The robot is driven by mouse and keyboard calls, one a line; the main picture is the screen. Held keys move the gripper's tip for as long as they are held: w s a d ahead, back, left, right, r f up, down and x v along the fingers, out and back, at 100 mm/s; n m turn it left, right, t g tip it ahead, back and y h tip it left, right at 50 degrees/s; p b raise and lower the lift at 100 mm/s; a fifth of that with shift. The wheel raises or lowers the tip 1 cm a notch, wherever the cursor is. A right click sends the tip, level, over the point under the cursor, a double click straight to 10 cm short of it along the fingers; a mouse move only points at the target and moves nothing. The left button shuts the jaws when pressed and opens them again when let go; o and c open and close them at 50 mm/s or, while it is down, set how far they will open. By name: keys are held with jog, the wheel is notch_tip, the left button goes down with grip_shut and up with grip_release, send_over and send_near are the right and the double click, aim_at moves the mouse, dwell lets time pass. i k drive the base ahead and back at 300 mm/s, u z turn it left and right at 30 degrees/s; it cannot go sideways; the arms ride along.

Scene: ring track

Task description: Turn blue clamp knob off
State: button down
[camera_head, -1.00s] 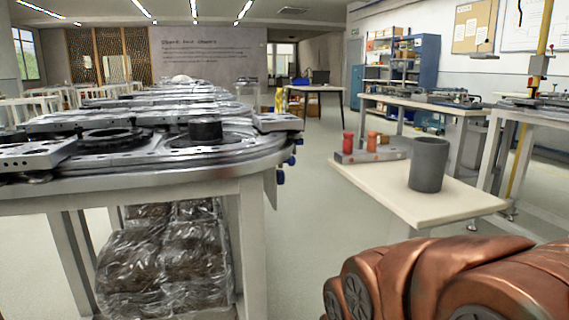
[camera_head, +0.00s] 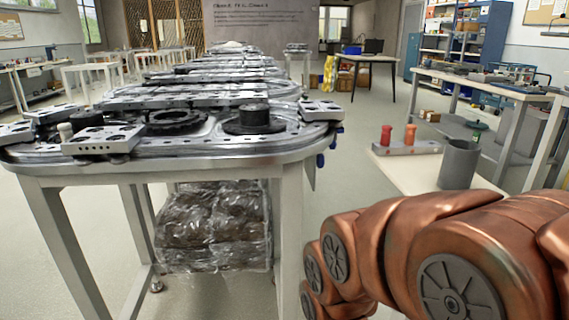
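The ring track (camera_head: 200,160) is a metal table with a rounded near edge, on the left and middle of the view. Small dark blue knobs (camera_head: 320,160) stick out from its right edge, below the rim. They are small, and I cannot tell which way they are turned. My copper arm fills the lower right, to the right of the track's leg and apart from the knobs in the picture. My gripper is not in view.
Plastic-wrapped packs (camera_head: 215,228) lie under the track. A pale side table (camera_head: 405,170) on the right carries a grey cup (camera_head: 460,164) and red and orange cylinders on a grey bar (camera_head: 410,148). Open floor lies between track and side table.

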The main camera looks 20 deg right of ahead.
aim_at(320, 162)
jog(key=u, duration=2.65)
jog(key=k, duration=1.45)
jog(key=z, duration=2.1)
